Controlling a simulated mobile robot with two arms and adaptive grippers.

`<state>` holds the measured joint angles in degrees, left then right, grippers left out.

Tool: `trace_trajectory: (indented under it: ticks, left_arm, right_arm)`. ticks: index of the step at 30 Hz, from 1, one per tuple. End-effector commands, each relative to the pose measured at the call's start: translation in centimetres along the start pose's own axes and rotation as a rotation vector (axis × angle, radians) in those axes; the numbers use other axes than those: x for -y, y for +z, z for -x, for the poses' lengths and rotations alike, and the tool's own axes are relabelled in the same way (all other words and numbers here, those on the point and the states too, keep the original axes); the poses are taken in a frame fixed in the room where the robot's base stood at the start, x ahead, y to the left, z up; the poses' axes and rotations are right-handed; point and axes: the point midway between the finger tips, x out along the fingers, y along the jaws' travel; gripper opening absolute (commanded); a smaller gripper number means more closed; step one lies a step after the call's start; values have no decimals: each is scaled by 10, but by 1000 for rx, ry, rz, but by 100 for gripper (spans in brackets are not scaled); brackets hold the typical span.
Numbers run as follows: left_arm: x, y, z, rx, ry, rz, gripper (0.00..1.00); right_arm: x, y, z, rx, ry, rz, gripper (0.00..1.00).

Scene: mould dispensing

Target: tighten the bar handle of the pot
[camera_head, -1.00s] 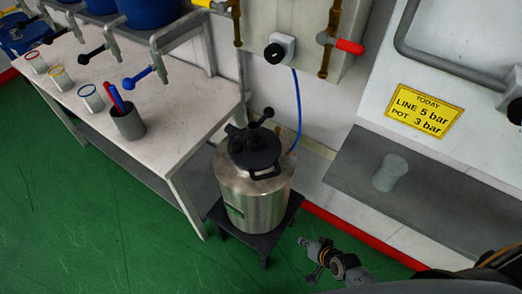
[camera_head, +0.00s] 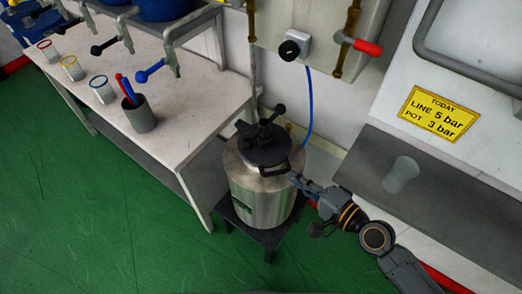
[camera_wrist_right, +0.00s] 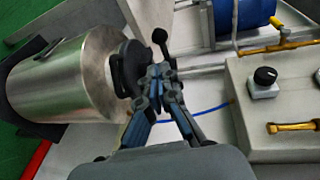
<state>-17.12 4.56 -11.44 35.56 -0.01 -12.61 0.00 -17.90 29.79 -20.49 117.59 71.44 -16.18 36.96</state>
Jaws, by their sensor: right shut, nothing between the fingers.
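The steel pot (camera_head: 258,197) stands upright on a dark stool, with a black lid (camera_head: 264,152) on top. A black bar handle with ball ends (camera_head: 268,118) rises from the lid. My right gripper (camera_head: 294,177) is shut and empty, just to the right of the pot near the lid's edge. In the right wrist view the pot (camera_wrist_right: 62,82) lies sideways at the left, and my right gripper (camera_wrist_right: 157,72) is in front of the lid and bar handle (camera_wrist_right: 160,40), hiding part of them. I cannot tell whether it touches them. My left gripper is not in view.
A blue hose (camera_head: 309,105) runs up behind the pot to a wall panel with a black knob (camera_head: 289,50). A white bench (camera_head: 185,120) with cups and a grey holder (camera_head: 140,115) stands left. A grey shelf (camera_head: 440,200) lies right. Green floor is clear in front.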

Motion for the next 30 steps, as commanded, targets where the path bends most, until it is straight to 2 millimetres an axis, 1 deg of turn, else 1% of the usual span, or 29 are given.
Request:
trace_trajectory:
  ticks: [5, 8, 11, 15, 21, 24, 27, 30]
  left_arm:
    - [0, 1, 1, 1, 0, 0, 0]
    - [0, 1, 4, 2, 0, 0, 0]
    - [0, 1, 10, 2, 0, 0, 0]
    - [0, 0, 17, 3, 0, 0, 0]
    - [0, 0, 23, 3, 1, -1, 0]
    - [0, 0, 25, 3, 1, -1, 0]
    - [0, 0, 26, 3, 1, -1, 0]
    - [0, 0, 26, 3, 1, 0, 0]
  right_arm:
    - [0, 0, -2, -2, 0, 1, 0]
    - [1, -1, -9, -2, -1, 0, 0]
    - [3, -1, -24, -3, -2, 0, 0]
    - [4, -1, -54, -3, -3, 0, 0]
    - [2, -1, -98, -2, -1, 0, 0]
    - [1, -1, -114, -2, 0, 1, 0]
    - [0, -1, -127, -1, 1, 3, 0]
    - [-1, -1, -135, -1, 2, 1, 0]
